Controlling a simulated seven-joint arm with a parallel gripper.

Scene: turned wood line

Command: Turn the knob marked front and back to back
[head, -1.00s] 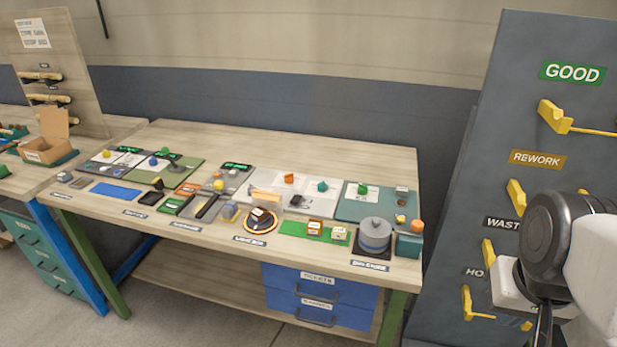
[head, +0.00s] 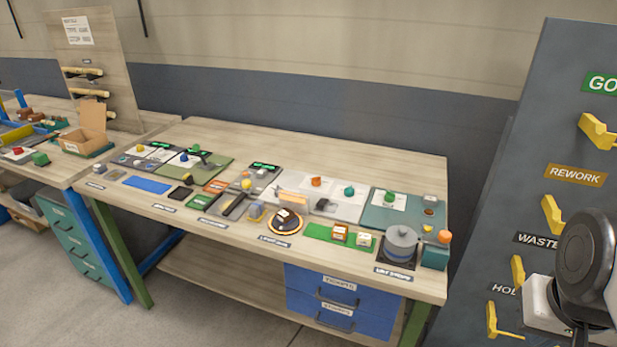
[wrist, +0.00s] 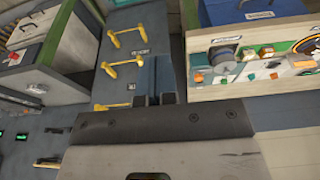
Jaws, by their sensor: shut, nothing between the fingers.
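Several small knobs stand on panels on the wooden workbench (head: 200,137). They include an orange knob (head: 316,182), a teal knob (head: 349,191), a green knob (head: 390,196), a blue knob (head: 184,157) and a yellow knob (head: 246,184). Their markings are too small to read, so I cannot tell which is marked front and back. My gripper (wrist: 155,98) is shut and empty in the wrist view, well away from the bench panels. In the head view only my arm shows at the lower right, to the right of the bench.
A dark rack board (head: 545,130) with yellow hooks and GOOD, REWORK and WASTE labels stands right of the bench. A grey round pot (head: 402,244) stands at the bench's front right. Blue drawers (head: 340,300) hang below. An open cardboard box (head: 88,135) is on the left table.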

